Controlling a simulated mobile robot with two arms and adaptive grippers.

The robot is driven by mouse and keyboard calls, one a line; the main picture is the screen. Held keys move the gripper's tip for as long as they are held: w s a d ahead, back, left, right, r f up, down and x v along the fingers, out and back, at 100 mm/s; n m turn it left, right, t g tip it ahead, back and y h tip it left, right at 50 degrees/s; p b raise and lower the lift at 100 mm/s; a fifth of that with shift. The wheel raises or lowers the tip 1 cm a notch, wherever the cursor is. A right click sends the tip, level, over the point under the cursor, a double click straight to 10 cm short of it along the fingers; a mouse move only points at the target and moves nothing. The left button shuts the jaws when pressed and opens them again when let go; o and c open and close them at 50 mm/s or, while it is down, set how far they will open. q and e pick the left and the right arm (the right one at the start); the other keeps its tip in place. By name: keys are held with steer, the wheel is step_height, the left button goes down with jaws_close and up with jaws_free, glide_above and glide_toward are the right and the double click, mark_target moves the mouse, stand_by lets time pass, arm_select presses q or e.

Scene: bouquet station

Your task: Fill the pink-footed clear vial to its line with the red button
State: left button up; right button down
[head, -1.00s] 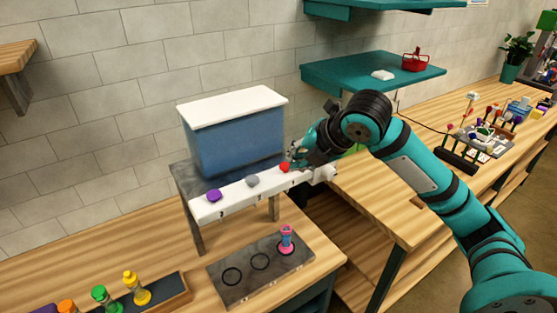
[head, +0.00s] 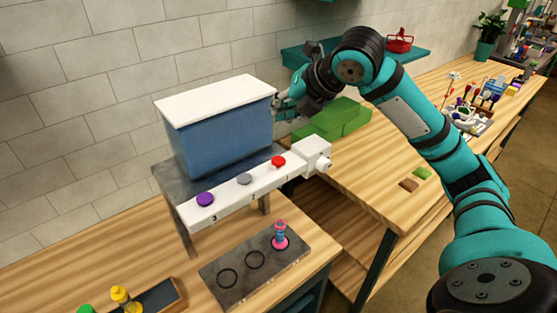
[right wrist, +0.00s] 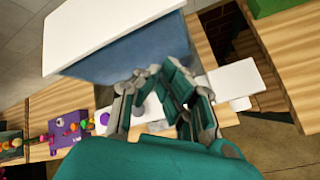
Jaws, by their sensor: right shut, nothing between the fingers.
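The pink-footed vial (head: 280,237) stands upright on the dark plate (head: 225,297), in the ring at the right end. Its body looks pink and purplish; its line and fill level are too small to tell. The red button (head: 278,161) is on top of the white dispenser bar (head: 262,184), at the right, with nothing on it. My right gripper (head: 281,107) is shut and empty, raised behind the red button, near the blue tank's right side. It also shows in the right wrist view (right wrist: 157,80), in front of the tank. My left gripper is not in view.
The blue tank (head: 225,140) with a white lid stands on a grey stand. A grey button (head: 244,179) and a purple button (head: 205,199) share the bar. Green blocks (head: 335,120) lie behind the bar's right end.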

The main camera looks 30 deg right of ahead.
steer(key=f, duration=0.1)
steer(key=b, duration=0.6)
glide_above(281, 158)
step_height(281, 158, down, 6)
steer(key=shift+s+r, duration=0.1)
steer(key=shift+r, duration=0.05)
steer(key=shift+f+b, duration=0.35)
steer(key=shift+f, duration=0.55)
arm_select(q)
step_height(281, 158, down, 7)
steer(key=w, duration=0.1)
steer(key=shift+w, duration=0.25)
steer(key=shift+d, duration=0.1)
arm_select(e)
steer(key=shift+f, duration=0.4)
